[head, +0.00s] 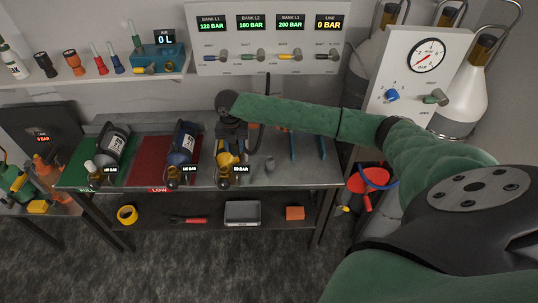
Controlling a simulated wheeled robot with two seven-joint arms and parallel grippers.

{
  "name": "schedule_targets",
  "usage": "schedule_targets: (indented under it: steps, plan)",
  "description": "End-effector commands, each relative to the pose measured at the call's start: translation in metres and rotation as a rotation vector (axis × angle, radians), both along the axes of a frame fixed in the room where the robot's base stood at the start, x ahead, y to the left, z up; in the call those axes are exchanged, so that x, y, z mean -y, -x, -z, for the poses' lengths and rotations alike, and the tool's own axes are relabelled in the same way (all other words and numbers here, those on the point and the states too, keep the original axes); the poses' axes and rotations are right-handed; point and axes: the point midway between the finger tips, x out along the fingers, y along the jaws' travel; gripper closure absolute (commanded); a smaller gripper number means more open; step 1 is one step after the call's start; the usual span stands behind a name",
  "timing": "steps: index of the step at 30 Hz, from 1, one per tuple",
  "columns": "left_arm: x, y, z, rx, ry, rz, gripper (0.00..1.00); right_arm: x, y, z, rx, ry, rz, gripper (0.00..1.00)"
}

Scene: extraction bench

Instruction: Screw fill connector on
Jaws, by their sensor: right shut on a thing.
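My right gripper (233,143) reaches in from the right and points down over the third cylinder (230,161), the yellow and dark one on the bench. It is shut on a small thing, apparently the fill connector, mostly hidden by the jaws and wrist. A dark hose (267,84) hangs from the bank panel (268,38) and passes behind my right forearm; its lower end is not clear. I cannot tell whether the connector touches the cylinder's valve. My left gripper is not in view.
A grey cylinder (112,142) and a blue one (184,142) lie to the left on green and red mats. The bench (300,177) has blue tools at right. A lower shelf holds a grey tray (242,222).

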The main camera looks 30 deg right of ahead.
Motion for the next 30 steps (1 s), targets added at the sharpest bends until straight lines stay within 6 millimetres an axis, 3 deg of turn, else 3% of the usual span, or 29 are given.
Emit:
schedule_targets:
  steps: [18,30]
  plan:
    - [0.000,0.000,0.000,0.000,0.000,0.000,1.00,-0.049,-0.006,-0.001,0.001,-0.001,0.012,0.98]
    - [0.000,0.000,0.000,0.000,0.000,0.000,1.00,-0.053,-0.006,-0.001,0.001,0.001,0.014,0.98]
